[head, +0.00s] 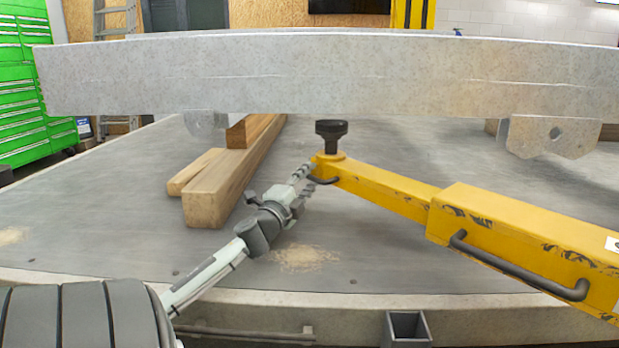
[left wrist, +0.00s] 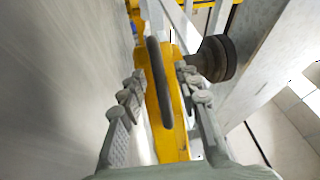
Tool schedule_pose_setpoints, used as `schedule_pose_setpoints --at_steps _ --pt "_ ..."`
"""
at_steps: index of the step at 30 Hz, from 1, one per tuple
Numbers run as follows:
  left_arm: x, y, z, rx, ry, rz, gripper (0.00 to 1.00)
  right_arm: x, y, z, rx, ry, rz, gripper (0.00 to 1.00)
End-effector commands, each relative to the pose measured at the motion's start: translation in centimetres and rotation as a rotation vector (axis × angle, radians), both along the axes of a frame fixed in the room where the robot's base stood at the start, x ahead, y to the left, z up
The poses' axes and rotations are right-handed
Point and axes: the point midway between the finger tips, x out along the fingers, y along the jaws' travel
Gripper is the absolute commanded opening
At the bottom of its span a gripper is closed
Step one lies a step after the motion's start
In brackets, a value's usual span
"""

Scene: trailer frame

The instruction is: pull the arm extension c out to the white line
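The yellow arm extension (head: 385,190) sticks out to the left from a thicker yellow sleeve (head: 520,245). A round black pad (head: 331,132) stands on its tip; the pad also shows in the left wrist view (left wrist: 214,59). A small curved black handle (head: 323,180) is on the extension near the tip. My left gripper (head: 303,172) is at this handle. In the left wrist view its fingers are apart, one on each side of the black handle (left wrist: 158,85), with gaps visible. I cannot make out a white line. My right gripper is not in view.
A long grey steel beam (head: 330,78) spans above the tip, with brackets (head: 550,137) hanging below. Wooden blocks (head: 225,180) lie on the grey table (head: 400,262) to the left. A larger black handle (head: 510,268) is on the sleeve. The table's front middle is mostly clear.

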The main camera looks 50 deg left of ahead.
Motion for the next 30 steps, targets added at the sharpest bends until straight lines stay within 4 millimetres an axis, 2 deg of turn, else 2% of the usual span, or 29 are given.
schedule_pose_setpoints --at_steps 9,15,21,30 --pt "-5.9 -2.7 -1.3 -0.003 0.003 0.002 0.33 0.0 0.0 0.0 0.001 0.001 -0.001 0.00" --pt "-8.8 -4.1 -1.7 -0.002 0.001 0.003 0.33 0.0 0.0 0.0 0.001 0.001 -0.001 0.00" --pt "-9.9 -4.6 -1.9 -0.001 0.001 0.003 0.33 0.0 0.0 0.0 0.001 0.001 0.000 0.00" --pt "-9.9 -4.6 -1.9 -0.001 0.001 0.002 0.33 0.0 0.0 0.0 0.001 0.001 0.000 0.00"
